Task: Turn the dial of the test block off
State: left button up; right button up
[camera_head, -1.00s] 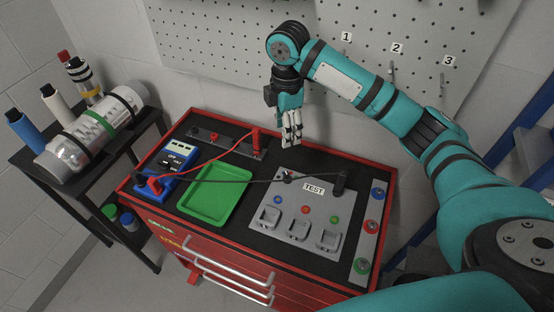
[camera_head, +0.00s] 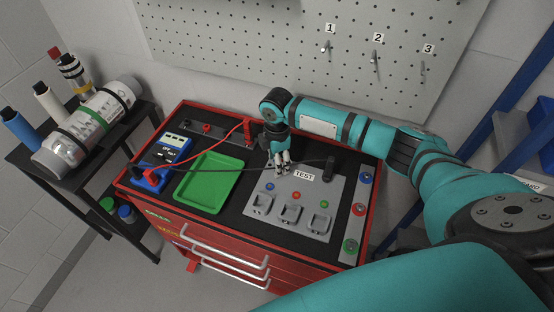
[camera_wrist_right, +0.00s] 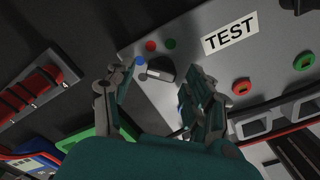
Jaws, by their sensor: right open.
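The test block is a grey plate (camera_head: 325,192) with a TEST label (camera_head: 304,175) on the red tool cart. It also fills much of the right wrist view (camera_wrist_right: 180,24). Its dark dial (camera_wrist_right: 160,72) shows there near red, green and blue dots. My right gripper (camera_head: 283,166) is low over the plate's far left corner and mostly hides the dial in the head view. In the wrist view its open fingers (camera_wrist_right: 156,76) stand on either side of the dial; I cannot tell whether they touch it. My left gripper is not in view.
A green tray (camera_head: 190,205) and a blue multimeter (camera_head: 172,150) lie left of the block. A black cable and a black plug (camera_head: 330,169) are close to the gripper. A pegboard (camera_head: 270,35) stands behind. A tube device (camera_head: 80,132) sits on the left side table.

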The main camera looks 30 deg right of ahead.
jog(key=shift+f, duration=0.25)
jog(key=shift+c, duration=0.3)
grip_shut()
jog(key=shift+r, duration=0.1)
